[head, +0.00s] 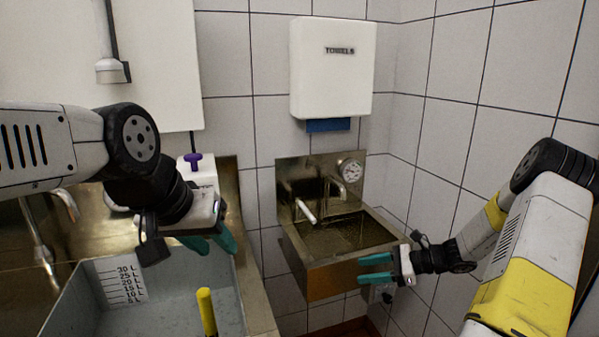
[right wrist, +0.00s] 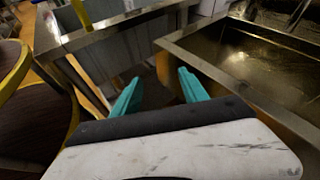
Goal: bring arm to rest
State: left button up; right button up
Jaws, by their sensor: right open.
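My right gripper (head: 377,269) has teal fingers that stand apart with nothing between them. In the head view it is in front of the right side of the small metal hand basin. In the right wrist view the two fingers (right wrist: 160,95) are spread, with only a gap between counters behind them. My left gripper (head: 208,243) hangs over the right rim of the grey vat at the left. Its teal fingers point down and right and partly overlap, so the gap between them is hard to judge. I see nothing held in it.
The hand basin (head: 316,284) with tap and round gauge (head: 348,169) is on the wall. A grey vat (head: 85,300) with litre marks holds an upright yellow rod (head: 206,311). A towel dispenser (head: 332,70) hangs above the basin. Walls close in at the right.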

jog(key=s+a+r+n+t+h, duration=0.1)
jog(key=s+r+n+h, duration=0.4)
jog(key=s+r+n, duration=0.5)
jog(key=s+a+r+n+t+h, duration=0.1)
jog(key=s+a+r+n+h, duration=0.3)
jog(key=s+r+n, duration=0.6)
jog(key=s+r+h, duration=0.1)
jog(key=s+r, duration=0.3)
jog(key=r, duration=0.2)
jog(key=shift+s+a+r+h, duration=0.15)
jog(key=shift+s+r+h, duration=0.1)
jog(key=shift+h, duration=0.15)
